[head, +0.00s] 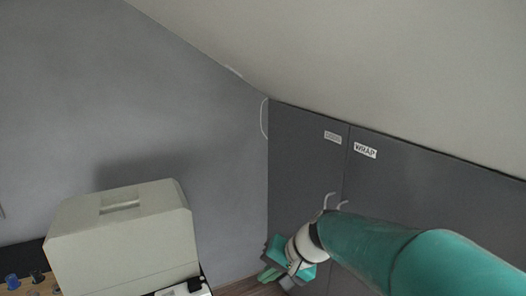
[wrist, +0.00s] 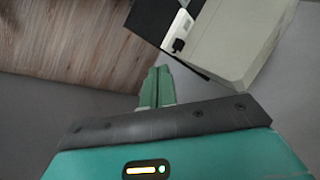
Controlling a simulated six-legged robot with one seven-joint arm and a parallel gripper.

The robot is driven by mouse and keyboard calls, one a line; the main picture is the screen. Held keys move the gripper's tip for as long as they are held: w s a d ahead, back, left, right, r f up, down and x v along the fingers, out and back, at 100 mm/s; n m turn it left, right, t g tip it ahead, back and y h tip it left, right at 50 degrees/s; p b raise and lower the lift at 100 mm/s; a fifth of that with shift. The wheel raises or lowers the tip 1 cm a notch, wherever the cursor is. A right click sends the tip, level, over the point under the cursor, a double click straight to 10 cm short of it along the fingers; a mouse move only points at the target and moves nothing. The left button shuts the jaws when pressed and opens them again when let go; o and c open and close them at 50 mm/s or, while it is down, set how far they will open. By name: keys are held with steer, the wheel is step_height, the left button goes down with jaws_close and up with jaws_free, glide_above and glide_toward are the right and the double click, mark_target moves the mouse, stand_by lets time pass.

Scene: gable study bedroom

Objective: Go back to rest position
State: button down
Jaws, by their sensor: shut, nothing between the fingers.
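My gripper (wrist: 157,86) shows in the wrist view with its two green fingers together and nothing between them. In the head view my green arm reaches in from the lower right, and my gripper (head: 272,272) hangs low at its end, partly hidden by the wrist. It is to the right of the pale case, in front of the dark grey panels, and apart from the case.
A pale box-shaped case (head: 122,240) with a top handle stands at the lower left, also in the wrist view (wrist: 235,40). Dark grey panels (head: 305,165) with small labels stand under the sloped ceiling (head: 370,60). Wooden floor (wrist: 75,45) shows in the wrist view.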

steer(key=s+d+r+n+t+h, duration=0.2)
steer(key=s+d+h, duration=0.4)
steer(key=s+d, duration=0.8)
steer(key=s+r, duration=0.1)
steer(key=s, duration=0.3)
steer(key=shift+d+h, duration=0.25)
steer(key=shift+h, duration=0.15)
steer(key=shift+s, duration=0.15)
